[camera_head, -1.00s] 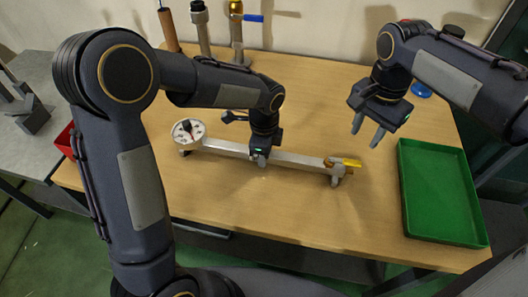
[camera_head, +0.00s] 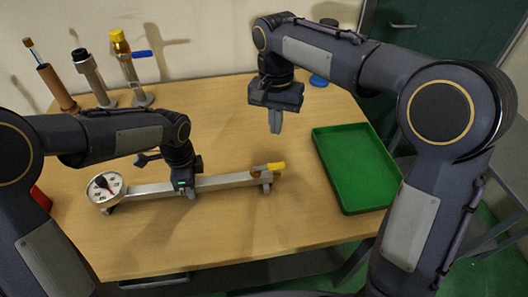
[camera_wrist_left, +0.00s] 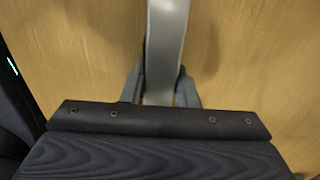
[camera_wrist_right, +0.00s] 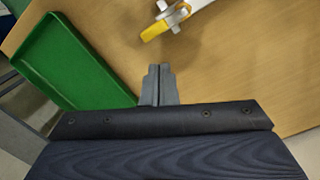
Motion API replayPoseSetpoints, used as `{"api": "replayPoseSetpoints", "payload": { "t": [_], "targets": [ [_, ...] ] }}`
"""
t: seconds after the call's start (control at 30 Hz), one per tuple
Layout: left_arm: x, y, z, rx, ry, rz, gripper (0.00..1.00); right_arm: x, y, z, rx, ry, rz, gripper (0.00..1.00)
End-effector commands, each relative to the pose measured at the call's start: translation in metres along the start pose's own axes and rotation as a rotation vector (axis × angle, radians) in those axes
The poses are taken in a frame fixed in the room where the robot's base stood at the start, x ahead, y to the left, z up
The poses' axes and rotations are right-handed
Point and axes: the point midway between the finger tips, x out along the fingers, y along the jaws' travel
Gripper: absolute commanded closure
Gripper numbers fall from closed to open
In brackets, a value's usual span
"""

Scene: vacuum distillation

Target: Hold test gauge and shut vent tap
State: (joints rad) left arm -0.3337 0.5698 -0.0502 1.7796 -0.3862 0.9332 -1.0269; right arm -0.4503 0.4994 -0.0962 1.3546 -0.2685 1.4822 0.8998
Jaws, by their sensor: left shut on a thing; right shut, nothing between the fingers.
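The test gauge is a long metal bar (camera_head: 225,181) with a round white dial (camera_head: 104,187) at its left end. At its right end is the vent tap with a yellow handle (camera_head: 271,168); the handle lies roughly along the bar. My left gripper (camera_head: 187,193) is shut on the bar near its middle; the left wrist view shows the bar between its fingers (camera_wrist_left: 163,88). My right gripper (camera_head: 276,128) is shut and empty, above the table behind the tap. In the right wrist view the yellow handle (camera_wrist_right: 155,31) lies beyond the closed fingertips (camera_wrist_right: 159,72).
A green tray (camera_head: 355,175) lies on the right of the wooden table. Several upright fittings stand at the back left, one with a blue lever (camera_head: 142,54). A blue round thing (camera_head: 319,80) is at the back. The table in front of the bar is clear.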

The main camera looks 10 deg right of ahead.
Motion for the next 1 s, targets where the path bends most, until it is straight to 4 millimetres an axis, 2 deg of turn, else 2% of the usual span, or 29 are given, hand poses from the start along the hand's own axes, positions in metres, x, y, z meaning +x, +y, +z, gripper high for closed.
{"api": "replayPoseSetpoints", "payload": {
  "t": [0.03,0.2,0.4,0.83,1.0],
  "targets": [
    [-0.001,-0.001,0.000,0.000,0.000,-0.002,1.00,0.000,-0.006,-0.011,-0.053,-0.021,0.013,1.00],
    [-0.001,-0.001,0.000,0.001,0.000,-0.002,1.00,-0.002,-0.021,-0.040,-0.270,-0.104,0.038,1.00],
    [-0.001,-0.001,0.000,0.001,0.000,-0.002,1.00,-0.001,-0.028,-0.057,-0.440,-0.171,0.037,1.00],
    [-0.001,0.000,0.000,0.000,0.001,-0.002,1.00,-0.001,-0.029,-0.060,-0.480,-0.185,0.034,1.00],
    [-0.001,0.000,0.000,0.000,0.001,-0.002,1.00,0.011,-0.027,-0.058,-0.479,-0.187,0.035,1.00]
  ]
}}
